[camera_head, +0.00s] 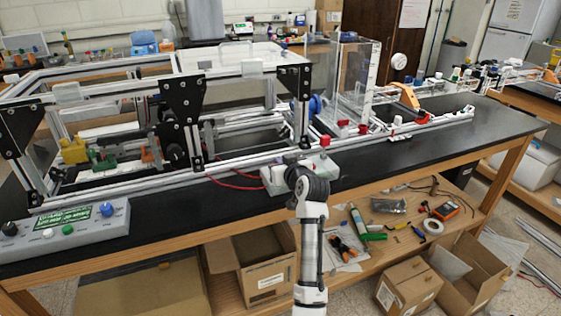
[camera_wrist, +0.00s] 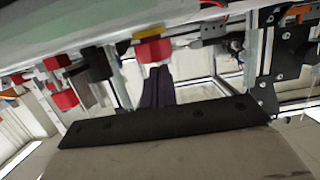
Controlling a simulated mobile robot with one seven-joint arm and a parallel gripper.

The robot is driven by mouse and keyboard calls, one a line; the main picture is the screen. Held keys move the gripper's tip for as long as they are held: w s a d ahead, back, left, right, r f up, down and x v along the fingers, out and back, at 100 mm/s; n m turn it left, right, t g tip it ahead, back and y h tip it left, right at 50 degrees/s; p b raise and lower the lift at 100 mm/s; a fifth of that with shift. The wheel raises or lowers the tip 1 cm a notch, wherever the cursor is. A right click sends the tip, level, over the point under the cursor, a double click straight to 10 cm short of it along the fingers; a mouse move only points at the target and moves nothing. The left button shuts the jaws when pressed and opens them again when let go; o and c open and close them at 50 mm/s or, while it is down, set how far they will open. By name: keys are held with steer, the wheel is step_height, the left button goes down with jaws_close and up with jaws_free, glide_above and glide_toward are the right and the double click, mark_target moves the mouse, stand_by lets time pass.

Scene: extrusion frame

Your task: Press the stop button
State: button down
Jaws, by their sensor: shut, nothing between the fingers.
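In the wrist view a red button (camera_wrist: 153,51) with a yellow collar sits on the pale surface at the top of the picture. I take it for the stop button. My gripper (camera_wrist: 157,72) is shut and empty, its dark fingers together and pointing at the red cap. The tips appear at the cap's edge; I cannot tell whether they touch it. In the head view a red cap (camera_head: 324,141) shows just right of my arm, above a pale box (camera_head: 275,181) on the black bench; it may be the same button. My fingers are hidden behind my arm there.
An aluminium extrusion frame (camera_head: 245,68) with black plates stands on the bench (camera_head: 430,142) close to my arm. A control box (camera_head: 75,222) with coloured buttons is at the left. Red blocks (camera_wrist: 66,97) and dark parts hang near my fingers in the wrist view.

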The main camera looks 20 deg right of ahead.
steer(key=shift+f+b, duration=1)
steer(key=shift+f, duration=0.3)
step_height(320, 180, up, 5)
steer(key=p, duration=0.2)
steer(key=shift+w+a+f+p, duration=0.15)
steer(key=shift+f+p, duration=0.05)
steer(key=shift+p, duration=0.2)
steer(key=b+v, duration=0.3)
steer(key=v, duration=0.7)
steer(key=shift+s+r+b, duration=0.2)
steer(key=shift+r+b, duration=0.15)
steer(key=shift+r, duration=0.1)
